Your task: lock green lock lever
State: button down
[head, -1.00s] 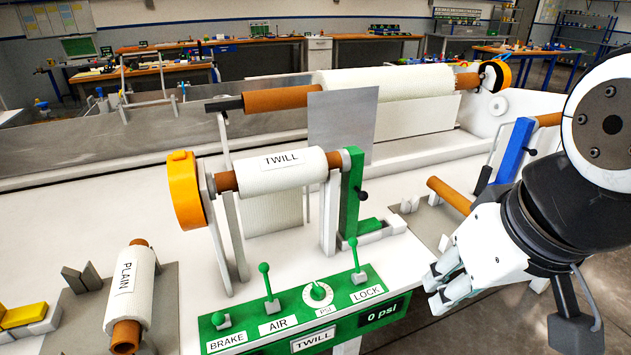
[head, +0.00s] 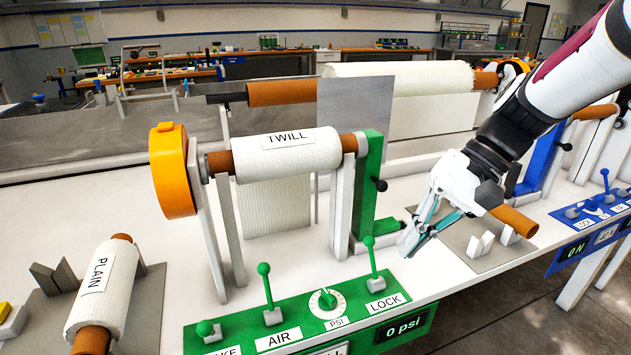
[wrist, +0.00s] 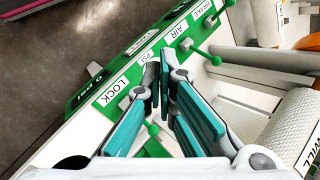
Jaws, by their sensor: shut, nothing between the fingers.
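The green lock lever (head: 372,262) stands nearly upright behind the LOCK label on the green control panel (head: 325,318) in the head view. In the wrist view, the lock lever's green knob (wrist: 152,128) shows between my finger linkages, partly hidden. My gripper (head: 404,250) is shut and empty, just right of the lever in the head view, pointing down and left. A gap shows between fingertips and lever there; I cannot tell the distance in depth. In the wrist view, my fingertips (wrist: 163,75) lie over the panel near the PSI and LOCK labels.
The green AIR lever (head: 266,285) and PSI dial (head: 327,302) are left of the lock lever. The TWILL roll (head: 288,153) and green upright post (head: 368,195) stand behind. A blue panel (head: 600,215) is at right.

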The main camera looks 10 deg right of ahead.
jog(key=w+d+f+m+t+y+b, duration=0.1)
jog(key=w+d+f+y+b, duration=0.15)
jog(key=w+f, duration=0.25)
jog(key=w+d+f+m+y+b, duration=0.1)
jog(key=w+d+f+y+b, duration=0.15)
jog(key=w+f, duration=0.25)
jog(key=m+t+y+b, duration=0.2)
jog(key=t+y+b, duration=0.1)
jog(key=b, duration=0.1)
send_near(372, 260)
jog(key=w+d, duration=0.2)
jog(key=w, duration=0.1)
jog(key=shift+d+f, duration=0.15)
jog(key=shift+w+d+f, duration=0.15)
jog(key=shift+d+f, duration=0.05)
jog(key=shift+d, duration=0.1)
jog(key=b+x, duration=0.2)
jog(key=x, duration=0.8)
jog(key=shift+f, duration=0.1)
